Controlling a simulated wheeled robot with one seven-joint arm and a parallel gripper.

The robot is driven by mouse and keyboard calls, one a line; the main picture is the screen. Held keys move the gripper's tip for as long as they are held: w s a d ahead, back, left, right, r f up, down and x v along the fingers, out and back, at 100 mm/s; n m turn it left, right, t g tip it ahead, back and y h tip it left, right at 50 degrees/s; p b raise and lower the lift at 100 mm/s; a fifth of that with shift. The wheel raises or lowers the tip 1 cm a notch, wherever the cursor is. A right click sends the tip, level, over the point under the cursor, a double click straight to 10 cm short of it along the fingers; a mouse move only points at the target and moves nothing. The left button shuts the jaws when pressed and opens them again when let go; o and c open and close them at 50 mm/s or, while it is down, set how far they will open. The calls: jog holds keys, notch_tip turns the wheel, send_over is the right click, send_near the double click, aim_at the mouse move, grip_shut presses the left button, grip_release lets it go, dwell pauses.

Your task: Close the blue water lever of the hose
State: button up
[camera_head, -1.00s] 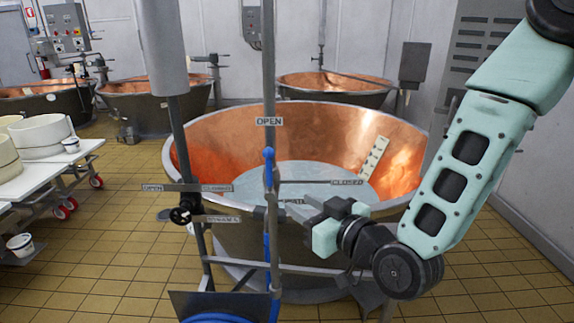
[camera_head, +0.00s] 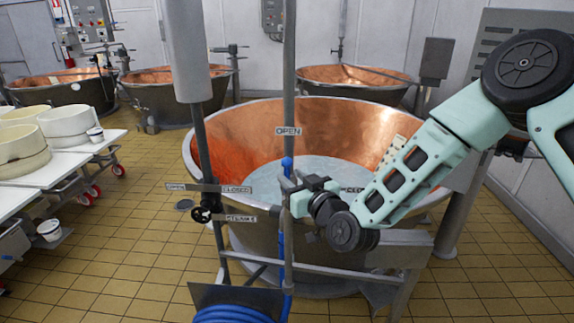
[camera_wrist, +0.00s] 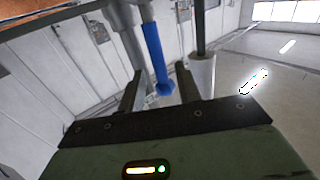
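The blue water lever (camera_head: 287,166) stands upright on the vertical pipe in front of the large copper vat, below the OPEN sign (camera_head: 288,131). A CLOSED sign (camera_head: 353,189) is to the right, partly hidden by my arm. My gripper (camera_head: 294,188) is at the pipe, close to the lever's lower part. In the wrist view the blue lever (camera_wrist: 154,52) shows in the gap between the two fingers of my gripper (camera_wrist: 158,74), which are apart. I cannot tell whether a finger touches it. The blue hose (camera_head: 232,314) hangs coiled below.
The copper vat (camera_head: 215,165) stands behind the pipe. A second, dark pipe with a black valve wheel (camera_head: 201,215) is to the left. A white table (camera_head: 85,155) with tubs is at the far left. Tiled floor (camera_head: 130,260) is free at the lower left.

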aim_at(289, 175)
jog(key=shift+p+x, duration=0.4)
jog(key=shift+x, duration=1.25)
grip_shut()
jog(key=shift+d+f+b, duration=0.15)
jog(key=shift+b, duration=0.35)
